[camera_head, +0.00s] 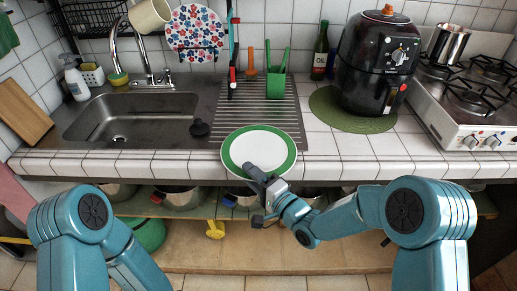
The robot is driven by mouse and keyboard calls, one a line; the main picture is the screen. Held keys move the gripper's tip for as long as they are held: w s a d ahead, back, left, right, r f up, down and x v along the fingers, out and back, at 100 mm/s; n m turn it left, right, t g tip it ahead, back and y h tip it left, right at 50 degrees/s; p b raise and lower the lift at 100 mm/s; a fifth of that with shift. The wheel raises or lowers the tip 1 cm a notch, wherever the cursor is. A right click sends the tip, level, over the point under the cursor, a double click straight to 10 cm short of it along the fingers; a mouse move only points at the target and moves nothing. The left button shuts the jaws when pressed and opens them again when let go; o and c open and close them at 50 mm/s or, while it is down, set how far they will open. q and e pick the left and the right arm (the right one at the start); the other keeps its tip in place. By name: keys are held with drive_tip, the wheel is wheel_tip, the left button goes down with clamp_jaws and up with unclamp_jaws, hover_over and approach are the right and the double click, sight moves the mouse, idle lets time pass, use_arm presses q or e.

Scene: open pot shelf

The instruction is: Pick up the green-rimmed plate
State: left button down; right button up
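The green-rimmed plate (258,147) has a white centre and lies at the front edge of the tiled counter, partly over the front end of the metal drainboard. My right gripper (256,196) is at the plate's near rim. It looks open, with one dark finger over the plate's near edge and the other lower, in front of the counter edge. I cannot tell whether it touches the plate. My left arm shows at the lower left, but its gripper is out of view.
A sink (132,117) lies left of the plate. A green utensil holder (276,84) stands behind it on the drainboard (262,104). A black air fryer (377,62) on a green mat (345,117) and a stove (470,95) are right. Pots sit on the shelf below.

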drive_tip(key=shift+w+a, duration=0.2)
drive_tip(key=shift+s, duration=0.1)
clamp_jaws()
drive_tip(key=shift+r, duration=0.1)
drive_tip(key=shift+r, duration=0.1)
